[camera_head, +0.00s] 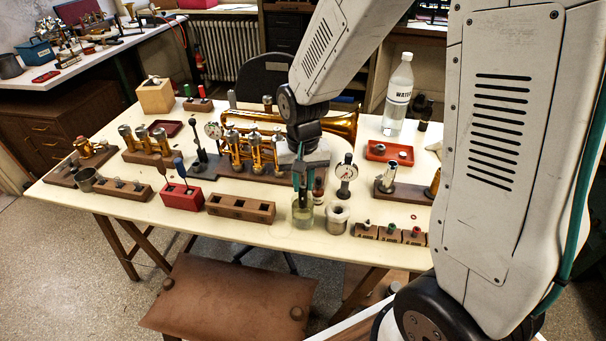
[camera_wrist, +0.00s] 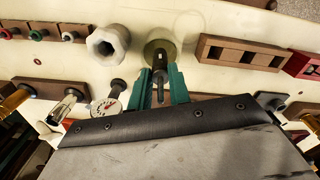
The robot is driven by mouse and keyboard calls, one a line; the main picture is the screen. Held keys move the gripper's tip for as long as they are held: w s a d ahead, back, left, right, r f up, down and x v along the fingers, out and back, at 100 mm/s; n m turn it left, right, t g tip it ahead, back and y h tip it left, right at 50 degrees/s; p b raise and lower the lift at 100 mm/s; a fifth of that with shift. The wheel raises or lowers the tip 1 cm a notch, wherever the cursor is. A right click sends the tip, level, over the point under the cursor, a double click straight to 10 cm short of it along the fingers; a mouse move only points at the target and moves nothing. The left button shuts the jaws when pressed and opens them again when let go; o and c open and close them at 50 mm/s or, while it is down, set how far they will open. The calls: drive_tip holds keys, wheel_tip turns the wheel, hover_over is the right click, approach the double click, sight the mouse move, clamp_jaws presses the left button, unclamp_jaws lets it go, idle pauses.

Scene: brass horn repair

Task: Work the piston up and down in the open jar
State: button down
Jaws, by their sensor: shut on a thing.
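The open glass jar (camera_head: 302,217), with pale yellowish contents, stands near the front edge of the table; from above it shows as a round olive disc in the wrist view (camera_wrist: 149,49). My gripper (camera_head: 303,181) is above the jar, pointing down. Its teal fingers (camera_wrist: 162,75) are shut on the piston (camera_wrist: 160,54), a dark slim cylinder between them. The piston's lower end is within the jar's outline, and the jar's wall and the fingers partly hide it. I cannot tell how deep it sits.
A slotted wooden block (camera_head: 240,216) lies to the left. Small labelled blocks (camera_head: 390,238) are to the right. The brass horn (camera_head: 336,124) and water bottle (camera_head: 398,100) are behind.

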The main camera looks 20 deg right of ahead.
sight(303, 207)
drive_tip(key=shift+f, duration=0.9)
idle(0.8)
drive_tip(key=shift+f, duration=0.2)
drive_tip(key=shift+f, duration=1.6)
drive_tip(key=shift+r, duration=1.8)
drive_tip(key=shift+f, duration=0.1)
drive_tip(key=shift+f, duration=1.6)
drive_tip(key=shift+r, duration=0.1)
drive_tip(key=shift+r, duration=1.6)
drive_tip(key=shift+f, duration=0.15)
